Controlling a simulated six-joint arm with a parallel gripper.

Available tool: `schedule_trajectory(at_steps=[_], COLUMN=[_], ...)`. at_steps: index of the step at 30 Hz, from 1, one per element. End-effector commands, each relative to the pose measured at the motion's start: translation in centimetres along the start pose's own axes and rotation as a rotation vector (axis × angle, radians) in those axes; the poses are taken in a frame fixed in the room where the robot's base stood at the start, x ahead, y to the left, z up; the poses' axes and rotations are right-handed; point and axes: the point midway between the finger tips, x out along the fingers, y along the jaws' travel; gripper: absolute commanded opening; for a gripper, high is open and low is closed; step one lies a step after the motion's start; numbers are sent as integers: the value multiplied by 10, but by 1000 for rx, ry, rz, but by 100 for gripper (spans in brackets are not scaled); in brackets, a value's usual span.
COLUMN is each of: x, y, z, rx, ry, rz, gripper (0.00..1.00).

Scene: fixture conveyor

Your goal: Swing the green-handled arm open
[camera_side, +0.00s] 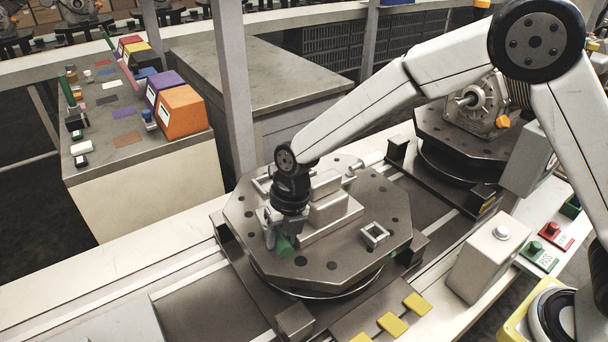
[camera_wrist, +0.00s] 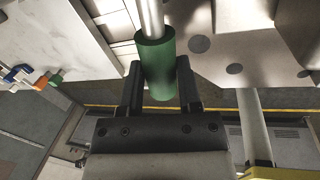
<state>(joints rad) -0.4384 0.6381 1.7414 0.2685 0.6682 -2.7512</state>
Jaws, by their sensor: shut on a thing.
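The green handle (camera_wrist: 155,66) is a short cylinder on the end of a bright metal rod (camera_wrist: 151,18) in the wrist view. My gripper (camera_wrist: 158,82) has one dark finger on each side of the handle and is shut on it. In the side view the green handle (camera_side: 284,246) shows just below my gripper (camera_side: 276,234), near the front left edge of the octagonal fixture plate (camera_side: 335,265). Most of the arm's rod is hidden behind my gripper in the side view.
Grey blocks (camera_side: 328,207) stand on the plate beside my wrist, with a small square frame (camera_side: 374,235) to the right. A grey button box (camera_side: 489,257) stands right of the plate. Yellow pads (camera_side: 392,324) lie in front. A second fixture (camera_side: 462,133) stands behind right.

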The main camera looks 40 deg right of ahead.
Motion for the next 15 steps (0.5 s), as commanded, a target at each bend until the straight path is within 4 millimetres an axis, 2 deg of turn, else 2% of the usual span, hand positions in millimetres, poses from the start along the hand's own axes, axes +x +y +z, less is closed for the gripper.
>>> schedule_trajectory(at_steps=[10,11,13,15], x=[-1,-1,-1,0], y=[-2,-3,-2,-2], z=[1,1,1,1], rx=[-10,-10,-9,-9], ry=[1,0,0,0], rz=[-5,-6,-5,-5], gripper=[0,53,76,79])
